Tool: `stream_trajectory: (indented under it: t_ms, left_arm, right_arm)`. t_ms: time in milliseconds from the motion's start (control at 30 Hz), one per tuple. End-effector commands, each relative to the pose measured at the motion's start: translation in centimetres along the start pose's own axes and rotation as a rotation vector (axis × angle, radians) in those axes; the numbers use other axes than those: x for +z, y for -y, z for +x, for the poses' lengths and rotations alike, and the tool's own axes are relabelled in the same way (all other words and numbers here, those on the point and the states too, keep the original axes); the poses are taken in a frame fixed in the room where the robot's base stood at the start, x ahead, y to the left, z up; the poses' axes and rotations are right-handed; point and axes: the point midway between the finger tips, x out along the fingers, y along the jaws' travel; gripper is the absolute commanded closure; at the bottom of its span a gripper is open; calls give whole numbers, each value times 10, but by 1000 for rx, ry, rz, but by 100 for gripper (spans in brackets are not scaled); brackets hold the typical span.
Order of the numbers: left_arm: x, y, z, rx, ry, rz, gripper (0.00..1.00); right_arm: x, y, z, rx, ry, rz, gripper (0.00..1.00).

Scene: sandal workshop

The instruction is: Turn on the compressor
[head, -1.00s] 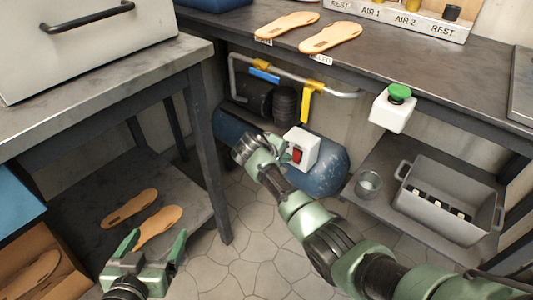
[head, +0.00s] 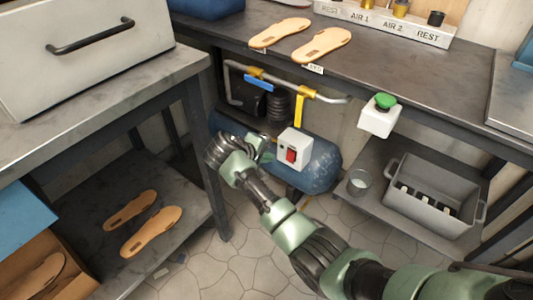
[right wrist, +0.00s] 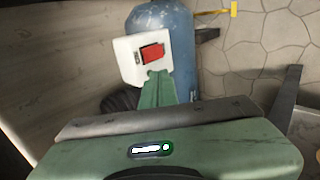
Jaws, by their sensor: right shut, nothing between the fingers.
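The compressor is a blue tank (head: 320,165) on the floor under the back bench, with a black motor and pump (head: 278,106) on top. A white switch box (head: 294,146) with a red rocker switch (head: 291,155) faces me; the switch also shows in the right wrist view (right wrist: 152,52). My right gripper (head: 267,151) is just left of the box in the head view. In the right wrist view its green fingers (right wrist: 157,88) are together, empty, and point at the box just below the red switch. I cannot tell whether they touch. My left gripper is not in view.
A yellow-handled pipe (head: 290,87) runs above the tank. A grey crate (head: 433,220) and a metal cup (head: 359,182) stand on the right lower shelf. The left table's leg (head: 207,170) stands near my right gripper.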

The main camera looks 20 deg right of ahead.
Motion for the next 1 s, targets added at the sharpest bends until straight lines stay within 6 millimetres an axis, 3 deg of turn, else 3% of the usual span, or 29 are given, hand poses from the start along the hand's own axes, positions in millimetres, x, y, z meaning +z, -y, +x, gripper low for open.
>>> stream_trajectory:
  t_ms: [367,467,567,667,833,1000]
  left_arm:
    - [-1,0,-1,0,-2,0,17]
    - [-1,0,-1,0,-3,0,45]
    - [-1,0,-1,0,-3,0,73]
    - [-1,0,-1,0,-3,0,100]
    - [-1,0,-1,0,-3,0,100]
    - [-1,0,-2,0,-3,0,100]
  right_arm:
    - [0,0,-5,0,0,0,100]
    - [4,4,-3,-11,0,6,100]
    - [19,24,4,-62,-6,37,100]
    - [52,61,13,-160,-15,103,100]
    - [138,128,12,-362,-31,272,100]
    - [227,166,-19,-518,-45,427,100]
